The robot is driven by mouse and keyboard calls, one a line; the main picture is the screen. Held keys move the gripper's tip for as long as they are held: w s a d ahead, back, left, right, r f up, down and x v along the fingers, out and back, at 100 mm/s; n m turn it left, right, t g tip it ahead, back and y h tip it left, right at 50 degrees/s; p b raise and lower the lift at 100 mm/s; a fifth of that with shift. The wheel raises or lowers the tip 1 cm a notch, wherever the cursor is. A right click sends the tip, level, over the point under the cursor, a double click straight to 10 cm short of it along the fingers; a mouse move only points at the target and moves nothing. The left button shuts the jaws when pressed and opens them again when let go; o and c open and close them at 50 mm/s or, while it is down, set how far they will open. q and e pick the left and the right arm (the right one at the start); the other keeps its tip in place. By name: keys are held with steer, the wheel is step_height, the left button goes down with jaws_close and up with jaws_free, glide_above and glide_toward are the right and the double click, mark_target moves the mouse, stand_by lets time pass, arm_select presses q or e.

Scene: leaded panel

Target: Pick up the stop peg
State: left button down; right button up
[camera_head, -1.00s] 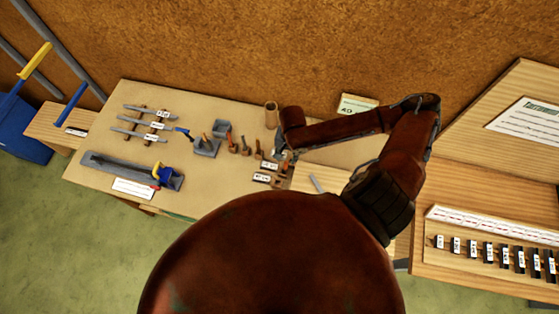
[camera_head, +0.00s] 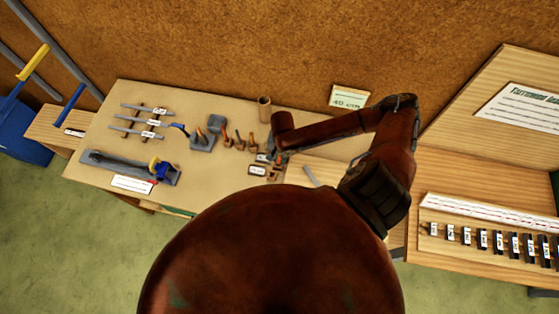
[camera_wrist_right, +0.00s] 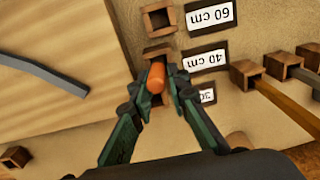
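The stop peg is a short orange-red rounded peg (camera_wrist_right: 155,79), seen nearly end-on in the right wrist view. My right gripper (camera_wrist_right: 160,76) has its two green-black fingers drawn in on either side of the peg, with no clear gap. In the head view, my right gripper (camera_head: 274,157) is small beside the labels at the bench's right part, and the peg cannot be made out. My left gripper is not in view.
Wooden sockets sit beside the 60 cm label (camera_wrist_right: 210,15) and the 40 cm label (camera_wrist_right: 204,60). Wood-handled tools (camera_wrist_right: 275,95) stand close to the right. A grey strip (camera_wrist_right: 42,72) lies left. A wooden cup (camera_head: 264,108) stands behind my gripper.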

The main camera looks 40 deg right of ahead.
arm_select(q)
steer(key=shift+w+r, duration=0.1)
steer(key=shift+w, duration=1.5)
